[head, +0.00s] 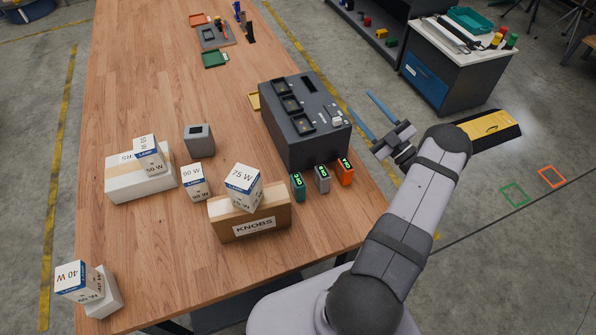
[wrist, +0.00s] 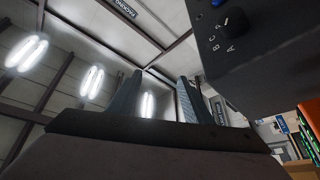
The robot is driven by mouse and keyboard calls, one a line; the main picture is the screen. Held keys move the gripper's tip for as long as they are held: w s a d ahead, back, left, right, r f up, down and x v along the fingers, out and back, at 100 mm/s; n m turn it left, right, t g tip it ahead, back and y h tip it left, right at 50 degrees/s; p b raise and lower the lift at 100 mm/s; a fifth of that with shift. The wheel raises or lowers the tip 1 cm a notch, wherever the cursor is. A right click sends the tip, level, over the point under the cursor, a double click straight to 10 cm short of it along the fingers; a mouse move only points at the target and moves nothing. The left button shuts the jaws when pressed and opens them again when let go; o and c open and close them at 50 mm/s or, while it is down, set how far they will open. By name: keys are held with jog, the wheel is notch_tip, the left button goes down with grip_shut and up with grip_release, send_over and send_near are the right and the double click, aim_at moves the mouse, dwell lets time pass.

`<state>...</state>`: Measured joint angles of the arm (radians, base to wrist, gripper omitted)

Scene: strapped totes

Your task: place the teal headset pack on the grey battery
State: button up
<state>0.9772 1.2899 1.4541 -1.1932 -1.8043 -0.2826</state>
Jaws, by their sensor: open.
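A small upright teal pack (head: 298,187) with a green display on top stands on the table in front of the dark charger unit. A similar grey battery (head: 322,179) stands just right of it, a small gap apart. My gripper (head: 360,102) is open and empty, its blue fingers raised right of the charger unit, beyond the table's right edge. The wrist view shows both fingers (wrist: 160,80) apart with nothing between them. Neither the teal pack nor the grey battery can be made out clearly in the wrist view.
The dark charger unit (head: 300,145) also fills the wrist view's upper right (wrist: 250,45). An orange pack (head: 345,171) stands right of the grey battery. A KNOBS carton (head: 250,222) with a white box on it stands close left. Another grey block (head: 199,140) stands farther left.

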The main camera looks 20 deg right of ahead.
aim_at(302, 192)
jog(key=s+a+r+m+t+h+p, duration=0.1)
jog(key=s+a+r+m+h+p, duration=0.25)
jog(key=p, duration=0.55)
jog(key=a+f+m+b, duration=0.1)
jog(key=a+f+m, duration=0.1)
jog(key=a+f, duration=0.1)
jog(key=s+a+f+m+g+h, duration=0.1)
jog(key=a+f+m, duration=0.1)
jog(key=a+f, duration=0.1)
jog(key=s+a+f+m+g+h+b, duration=0.1)
jog(key=a+f+m, duration=0.1)
jog(key=a, duration=0.3)
jog(key=shift+s+a+f+b, duration=0.2)
jog(key=shift+f+b, duration=0.1)
jog(key=shift+f, duration=0.35)
jog(key=s+a+f+g, duration=0.1)
jog(key=a, duration=0.1)
jog(key=s+a+f+m+g+b, duration=0.1)
jog(key=s+a+f, duration=0.1)
jog(key=a, duration=0.1)
jog(key=s+a+f+m+g, duration=0.1)
jog(key=s+a+f, duration=0.1)
jog(key=shift+a+f+h, duration=0.2)
jog(key=shift+f+h, duration=0.05)
jog(key=s+f+g, duration=0.1)
jog(key=s+a+f+g+h+b, duration=0.1)
jog(key=s, duration=0.1)
jog(key=shift+s+f, duration=0.1)
jog(key=shift+s, duration=0.15)
jog(key=shift+w, duration=0.15)
